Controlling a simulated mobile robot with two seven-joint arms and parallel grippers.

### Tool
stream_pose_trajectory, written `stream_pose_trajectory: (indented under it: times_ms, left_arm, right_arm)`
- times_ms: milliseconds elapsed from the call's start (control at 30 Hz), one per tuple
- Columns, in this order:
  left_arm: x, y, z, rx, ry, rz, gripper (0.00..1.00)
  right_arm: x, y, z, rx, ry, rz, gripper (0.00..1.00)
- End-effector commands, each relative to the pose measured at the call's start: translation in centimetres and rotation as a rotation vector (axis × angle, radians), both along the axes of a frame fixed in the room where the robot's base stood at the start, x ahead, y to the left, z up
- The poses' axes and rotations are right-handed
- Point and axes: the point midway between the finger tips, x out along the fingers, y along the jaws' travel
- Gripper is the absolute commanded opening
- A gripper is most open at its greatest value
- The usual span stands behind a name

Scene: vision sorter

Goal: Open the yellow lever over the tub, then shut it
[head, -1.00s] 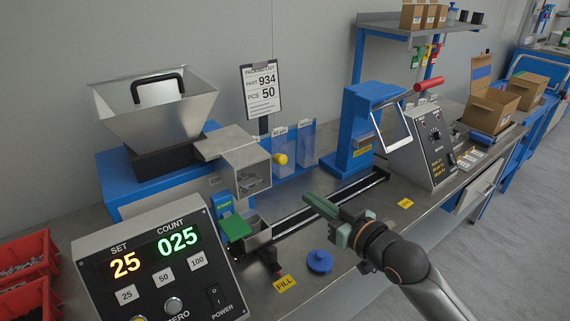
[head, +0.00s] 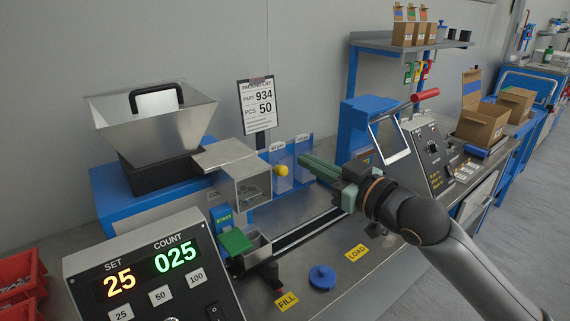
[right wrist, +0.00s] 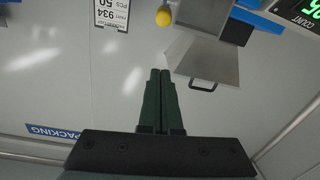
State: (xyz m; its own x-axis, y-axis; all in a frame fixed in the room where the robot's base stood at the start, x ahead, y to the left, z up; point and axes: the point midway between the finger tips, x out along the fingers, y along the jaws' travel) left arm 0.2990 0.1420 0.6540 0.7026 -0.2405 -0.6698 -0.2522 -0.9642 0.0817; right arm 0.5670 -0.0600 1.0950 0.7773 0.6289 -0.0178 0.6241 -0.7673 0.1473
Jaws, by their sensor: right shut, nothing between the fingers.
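The yellow lever shows as a round yellow knob (head: 282,170) on the right side of the metal chute box (head: 248,186). It also shows at the top of the right wrist view (right wrist: 163,17). A small grey tub (head: 259,250) with a green piece beside it stands on the rail below the chute. My right gripper (head: 304,164) is shut and empty, its fingertips just right of the knob in the head view, with a gap visible between them. In the right wrist view its dark green fingers (right wrist: 160,74) lie together. My left gripper is out of view.
The counter panel (head: 150,275) reads SET 25 and COUNT 025. A packing list (head: 257,105) says part 934, 50 pieces. A blue press with a red handle (head: 426,95) stands beyond my right arm. A blue round knob (head: 322,277) lies on the bench front.

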Motion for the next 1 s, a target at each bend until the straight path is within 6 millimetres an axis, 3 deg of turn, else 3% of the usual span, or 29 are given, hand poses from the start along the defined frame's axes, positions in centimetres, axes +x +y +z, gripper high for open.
stream_pose_trajectory:
  times_ms: [633, 800, 1000]
  left_arm:
    - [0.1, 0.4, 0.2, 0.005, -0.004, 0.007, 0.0]
    - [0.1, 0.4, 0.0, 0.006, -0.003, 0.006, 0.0]
    - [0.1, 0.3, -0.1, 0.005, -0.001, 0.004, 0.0]
  right_arm:
    - [7.7, 6.3, -0.1, 0.0, 0.0, 0.0, 0.0]
    - [7.0, 5.2, -2.9, -0.002, 0.001, 0.0, 0.0]
    - [6.8, 4.9, -3.9, -0.001, -0.001, 0.001, 0.0]
